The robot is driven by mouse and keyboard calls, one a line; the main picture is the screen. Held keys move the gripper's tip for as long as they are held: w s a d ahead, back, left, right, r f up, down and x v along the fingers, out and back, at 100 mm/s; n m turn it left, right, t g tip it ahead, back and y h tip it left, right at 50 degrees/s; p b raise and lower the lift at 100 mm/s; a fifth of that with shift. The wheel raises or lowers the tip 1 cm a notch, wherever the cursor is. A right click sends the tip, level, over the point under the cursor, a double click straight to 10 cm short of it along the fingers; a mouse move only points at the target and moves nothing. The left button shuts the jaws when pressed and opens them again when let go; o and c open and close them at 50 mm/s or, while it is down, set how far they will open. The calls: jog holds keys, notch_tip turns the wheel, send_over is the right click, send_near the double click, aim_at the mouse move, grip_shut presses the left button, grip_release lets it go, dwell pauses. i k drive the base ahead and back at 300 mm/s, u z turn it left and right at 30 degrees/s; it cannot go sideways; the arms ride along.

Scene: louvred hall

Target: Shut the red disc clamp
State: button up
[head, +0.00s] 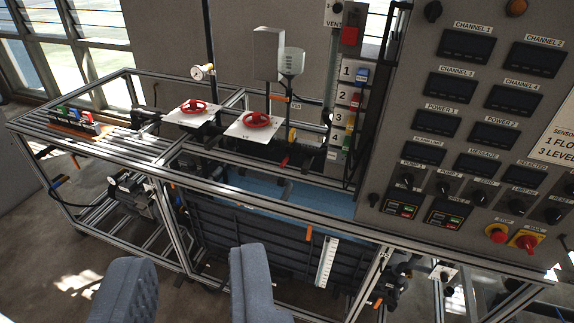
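Two red round handwheels sit on white plates on top of the metal frame: the left handwheel (193,107) and the right handwheel (257,119). A small red part (284,160) shows on the dark pipe below the right one. I cannot tell which of these is the red disc clamp, or whether it is open or shut. My gripper (192,258) is at the bottom of the view, its two grey fingers wide apart with nothing between them. It appears below and in front of the handwheels, apart from them.
A control panel (450,140) with displays and knobs fills the right side. A blue-topped tank (290,192) stands inside the frame. A front rail (250,195) crosses below the handwheels. A gauge (202,72) stands behind them. A board with coloured parts (78,117) lies at left.

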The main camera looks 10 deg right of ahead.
aim_at(286, 160)
jog(key=z, duration=0.1)
jog(key=i, duration=1.3)
jog(key=u, duration=0.25)
